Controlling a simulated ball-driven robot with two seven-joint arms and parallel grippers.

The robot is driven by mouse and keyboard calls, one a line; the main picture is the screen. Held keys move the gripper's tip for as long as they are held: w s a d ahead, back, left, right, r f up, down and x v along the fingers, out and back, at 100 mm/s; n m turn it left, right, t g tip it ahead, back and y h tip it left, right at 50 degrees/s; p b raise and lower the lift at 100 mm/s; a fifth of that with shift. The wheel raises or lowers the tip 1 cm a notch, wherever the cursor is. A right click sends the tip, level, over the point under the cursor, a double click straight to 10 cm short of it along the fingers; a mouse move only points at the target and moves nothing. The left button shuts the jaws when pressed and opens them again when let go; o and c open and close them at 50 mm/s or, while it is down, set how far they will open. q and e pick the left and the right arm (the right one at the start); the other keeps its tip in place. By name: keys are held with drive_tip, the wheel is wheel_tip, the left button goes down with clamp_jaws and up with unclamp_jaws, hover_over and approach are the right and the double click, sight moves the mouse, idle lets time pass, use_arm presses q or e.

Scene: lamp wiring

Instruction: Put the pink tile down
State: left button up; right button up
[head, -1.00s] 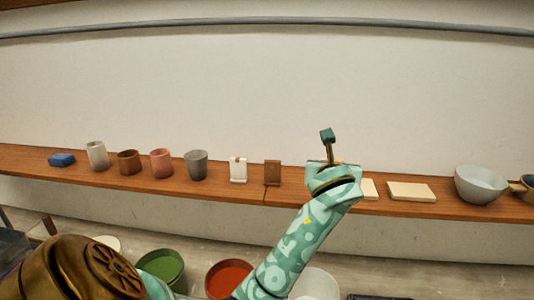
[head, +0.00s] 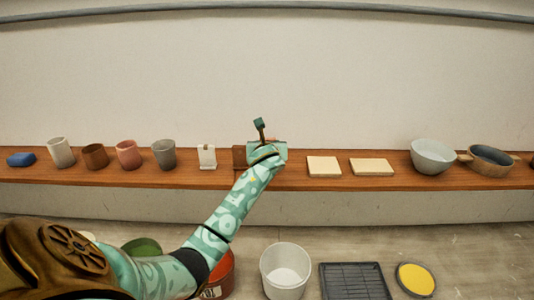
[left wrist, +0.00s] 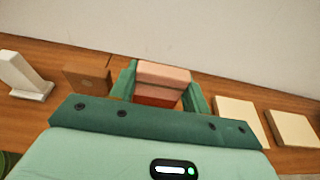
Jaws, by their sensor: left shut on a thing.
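The pink tile (left wrist: 163,75) is between the two green fingers of my left gripper (left wrist: 162,84) in the left wrist view, with a darker reddish face below its pale upper face. In the head view my left gripper (head: 267,152) is over the wooden shelf (head: 300,184), between a brown stand (head: 239,157) and a cream tile (head: 324,166). The arm hides most of the tile there. I cannot tell whether the tile touches the shelf. My right gripper is not in view.
A white stand (head: 207,157) and several cups, including a grey one (head: 163,154), stand to the left on the shelf. Another cream tile (head: 372,167), a pale bowl (head: 433,156) and a pan (head: 490,160) are to the right. The wall (head: 330,80) rises behind.

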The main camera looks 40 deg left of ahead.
use_arm(q)
drive_tip(key=shift+f, duration=1.6)
drive_tip(key=shift+f, duration=0.15)
drive_tip(key=o, duration=1.1)
drive_tip(key=shift+a, duration=0.1)
drive_tip(key=v, duration=1.2)
